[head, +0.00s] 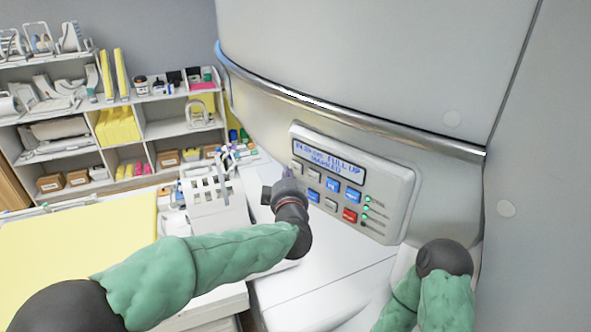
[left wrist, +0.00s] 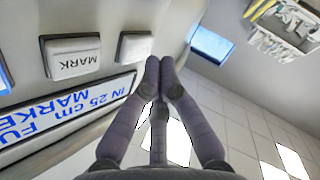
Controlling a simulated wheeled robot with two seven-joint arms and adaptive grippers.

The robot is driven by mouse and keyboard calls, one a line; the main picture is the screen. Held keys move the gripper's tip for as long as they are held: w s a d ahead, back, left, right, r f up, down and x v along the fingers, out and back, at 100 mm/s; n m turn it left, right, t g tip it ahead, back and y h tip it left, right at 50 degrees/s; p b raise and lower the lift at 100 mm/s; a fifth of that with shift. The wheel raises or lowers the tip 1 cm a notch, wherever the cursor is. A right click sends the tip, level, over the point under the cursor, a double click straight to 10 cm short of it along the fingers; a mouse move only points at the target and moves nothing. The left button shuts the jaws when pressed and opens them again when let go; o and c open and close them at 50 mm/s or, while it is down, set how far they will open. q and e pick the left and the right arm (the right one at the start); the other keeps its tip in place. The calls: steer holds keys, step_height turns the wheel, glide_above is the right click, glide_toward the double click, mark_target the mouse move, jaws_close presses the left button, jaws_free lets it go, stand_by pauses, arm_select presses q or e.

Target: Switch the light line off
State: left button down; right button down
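The control panel (head: 381,177) sits on the scanner's curved front, with a lit display (head: 329,157) of blue text. Below the display are grey, blue and red buttons, including a red button (head: 349,215), and green lights at the right. No light-line label is readable in the head view. My left gripper (head: 284,180) is at the panel's left edge. In the left wrist view its fingertips (left wrist: 160,68) are together, with nothing seen between them, beside a grey button (left wrist: 134,47). A grey MARK button (left wrist: 72,57) is farther left. Contact cannot be told. My right gripper is not in view.
A metal rail (head: 350,122) runs along the scanner above the panel. Shelves (head: 110,125) with boxes and small items stand at the left. A white rack (head: 212,195) stands close behind my left arm. A yellow surface (head: 75,255) lies at lower left.

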arm_select(q)
steer(key=s+a+b, duration=0.1)
steer(key=s+a, duration=0.2)
steer(key=shift+s+a, duration=0.25)
steer(key=shift+a, duration=0.05)
stand_by(0.5)
stand_by(0.5)
